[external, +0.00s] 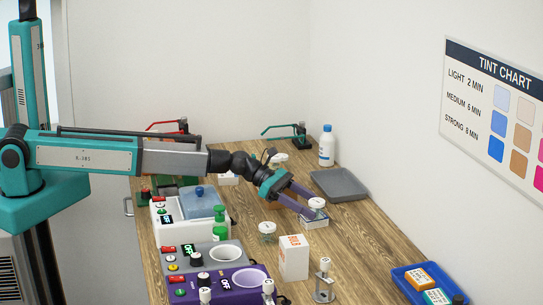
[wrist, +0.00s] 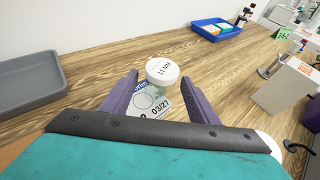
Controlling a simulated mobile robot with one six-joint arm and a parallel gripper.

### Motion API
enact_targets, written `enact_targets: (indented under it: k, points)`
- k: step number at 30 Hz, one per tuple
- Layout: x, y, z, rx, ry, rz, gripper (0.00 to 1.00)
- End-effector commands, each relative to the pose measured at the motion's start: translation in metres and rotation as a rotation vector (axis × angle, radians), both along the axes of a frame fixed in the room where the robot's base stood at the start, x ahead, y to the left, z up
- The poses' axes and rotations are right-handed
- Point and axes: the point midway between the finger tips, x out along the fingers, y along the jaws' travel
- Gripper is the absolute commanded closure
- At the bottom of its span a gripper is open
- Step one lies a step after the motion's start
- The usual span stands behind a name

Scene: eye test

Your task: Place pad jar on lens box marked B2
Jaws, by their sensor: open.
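A small pad jar with a white lid (external: 317,202) stands on, or just over, a flat white and blue lens box (external: 316,222) on the bench. In the wrist view the jar lid (wrist: 162,70) reads "11 MM" and the box label (wrist: 150,101) shows "03/27". The box's mark is not readable as B2. My gripper (external: 318,210) is open, with its purple fingers on either side of the jar; gaps show beside the jar in the wrist view. Another white-lidded jar (external: 267,230) stands to the left, and another (external: 278,160) stands farther back.
A white and orange carton (external: 293,257) stands nearer the camera. A grey tray (external: 340,184) and white bottle (external: 326,147) are behind. A white box (external: 228,178) lies back left. Control machines line the left side. A blue bin (external: 428,285) holds boxes at front right.

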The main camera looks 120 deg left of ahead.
Motion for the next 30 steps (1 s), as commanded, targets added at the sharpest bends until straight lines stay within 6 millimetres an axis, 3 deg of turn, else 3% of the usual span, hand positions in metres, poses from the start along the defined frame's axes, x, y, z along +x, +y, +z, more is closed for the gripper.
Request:
enact_targets:
  k: [8, 30]
  points:
    - [-0.019, -0.003, 0.006, 0.0, 0.0, 0.0, 0.45]
    - [-0.097, -0.008, 0.039, 0.001, 0.0, 0.001, 0.45]
